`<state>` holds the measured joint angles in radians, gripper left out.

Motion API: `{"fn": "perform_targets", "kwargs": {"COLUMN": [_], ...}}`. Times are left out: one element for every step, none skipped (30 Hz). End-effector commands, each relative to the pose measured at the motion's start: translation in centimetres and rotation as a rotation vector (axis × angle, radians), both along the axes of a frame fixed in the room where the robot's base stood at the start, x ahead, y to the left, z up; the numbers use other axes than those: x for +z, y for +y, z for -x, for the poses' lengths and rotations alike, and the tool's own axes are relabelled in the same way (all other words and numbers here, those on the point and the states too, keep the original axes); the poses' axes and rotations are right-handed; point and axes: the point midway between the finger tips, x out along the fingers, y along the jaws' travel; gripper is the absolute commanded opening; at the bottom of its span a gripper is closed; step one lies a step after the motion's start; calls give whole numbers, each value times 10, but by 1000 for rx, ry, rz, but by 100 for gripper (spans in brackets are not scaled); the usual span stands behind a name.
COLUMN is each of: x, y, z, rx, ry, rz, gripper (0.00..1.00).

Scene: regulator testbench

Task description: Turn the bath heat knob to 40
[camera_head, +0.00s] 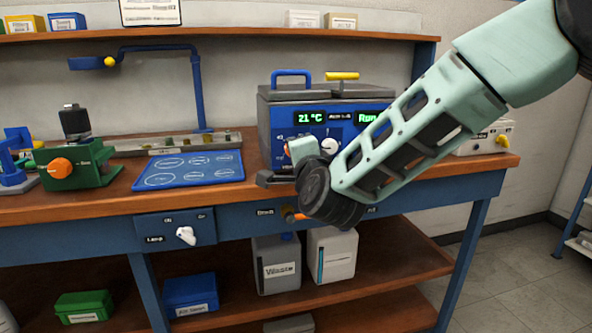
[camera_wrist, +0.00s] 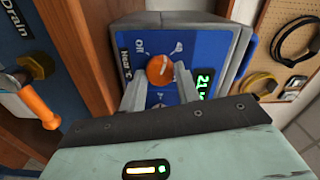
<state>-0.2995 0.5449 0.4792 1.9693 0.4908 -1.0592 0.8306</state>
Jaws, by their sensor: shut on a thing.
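The bath (camera_head: 270,118) is a blue and grey box on the bench, with a green display (camera_head: 310,118) reading 21 °C and "Run". In the wrist view, the orange heat knob (camera_wrist: 159,69) sits on its blue panel beside the labels "Heat °C" and "Off". My gripper (camera_wrist: 160,82) has a finger on each side of this knob and is shut on it. A pale pointer mark shows on the knob, but the number it points to is unclear. In the head view, my gripper (camera_head: 289,166) is at the bath's front and mostly covers the knob.
A white knob (camera_head: 331,146) is on the bath front, right of my gripper. The orange drain handle (camera_wrist: 40,108) is close by at the left in the wrist view. A blue mat (camera_head: 188,169) and a green device (camera_head: 75,168) lie left on the bench.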

Motion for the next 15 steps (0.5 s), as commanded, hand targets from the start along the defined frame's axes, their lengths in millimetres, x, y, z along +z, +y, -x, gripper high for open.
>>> {"fn": "perform_targets", "kwargs": {"x": [-6, -6, -6, -5, -5, -5, -5, -5, -5, -5, -4, -4, -4, -4, -4], "y": [-1, -1, -1, -1, -1, -1, -1, -1, -1, -1, -1, -1, -1, -1, -1], "z": [0, 0, -1, -1, 0, 0, -1, -1, -1, 0, 0, 0, 0, 0, 0], "rx": [-2, -2, -3, -3, -2, -2, -3, -3, -3, -2, -1, -1, -2, -3, -3], "ry": [11, 17, 27, 34, 40, 49, 54, 61, 68, 73, 78, 85, 89, 92, 97], "rz": [-42, -66, -98, -122, -145, -174, -195, -214, -238, -256, -272, -292, -305, -319, -334], "gripper": [9, 9, 9, 9, 9, 9, 9, 9, 9, 9, 9, 9, 9, 9, 9]}}
